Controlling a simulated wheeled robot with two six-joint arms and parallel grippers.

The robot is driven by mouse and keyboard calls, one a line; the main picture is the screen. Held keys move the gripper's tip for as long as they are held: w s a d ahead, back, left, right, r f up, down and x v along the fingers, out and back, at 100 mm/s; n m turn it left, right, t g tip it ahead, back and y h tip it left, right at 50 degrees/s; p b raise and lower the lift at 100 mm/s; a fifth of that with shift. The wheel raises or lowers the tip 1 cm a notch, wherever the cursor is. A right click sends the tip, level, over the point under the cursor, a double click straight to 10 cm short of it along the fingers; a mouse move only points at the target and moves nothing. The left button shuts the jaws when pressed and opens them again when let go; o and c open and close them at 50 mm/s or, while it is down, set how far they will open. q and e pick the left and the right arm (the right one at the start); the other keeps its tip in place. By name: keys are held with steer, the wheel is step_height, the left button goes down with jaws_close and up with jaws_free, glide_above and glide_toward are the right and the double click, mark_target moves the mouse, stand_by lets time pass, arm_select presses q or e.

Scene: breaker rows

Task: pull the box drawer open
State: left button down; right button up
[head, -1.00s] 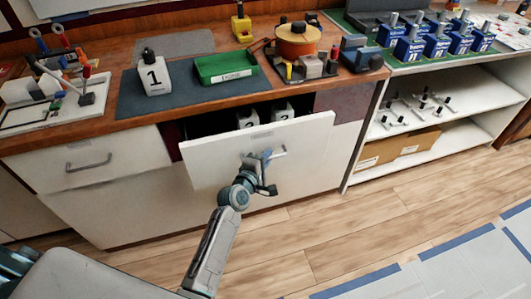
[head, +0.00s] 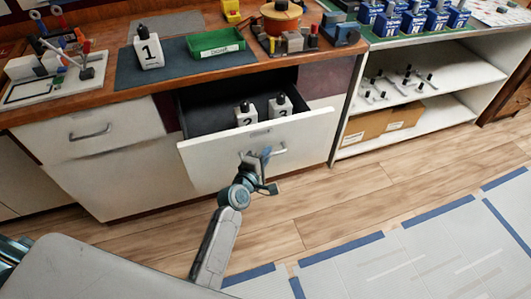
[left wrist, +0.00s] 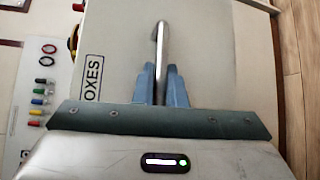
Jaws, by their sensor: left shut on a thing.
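The box drawer (head: 215,155) has a white front and stands well out from the cabinet, with its dark inside showing. Two white blocks with black knobs, marked 2 (head: 245,116) and 3 (head: 280,106), stand inside it. My left gripper (head: 262,160) is shut on the drawer's metal handle (head: 277,150), in front of the drawer face. In the left wrist view the blue fingers (left wrist: 161,85) close on both sides of the handle (left wrist: 160,40). A label reading "OXES", partly cut off, shows beside them (left wrist: 91,79). My right gripper is out of view.
On the counter above are a white block marked 1 (head: 148,52), a green tray (head: 216,44) and an orange pot (head: 281,16). A closed drawer (head: 90,128) is at left, and open shelves (head: 440,118) at right. Wooden floor (head: 330,190) in front is clear.

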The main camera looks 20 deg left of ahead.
arm_select(q)
steer(key=shift+s+d, duration=0.1)
steer(key=shift+s, duration=0.05)
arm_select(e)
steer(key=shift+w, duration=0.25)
arm_select(q)
steer(key=c, duration=1.8)
jaws_free()
steer(key=shift+o, duration=0.2)
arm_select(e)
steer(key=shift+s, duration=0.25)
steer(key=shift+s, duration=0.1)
arm_select(q)
steer(key=v, duration=1)
steer(key=shift+s+b, duration=0.4)
steer(key=shift+b, duration=0.05)
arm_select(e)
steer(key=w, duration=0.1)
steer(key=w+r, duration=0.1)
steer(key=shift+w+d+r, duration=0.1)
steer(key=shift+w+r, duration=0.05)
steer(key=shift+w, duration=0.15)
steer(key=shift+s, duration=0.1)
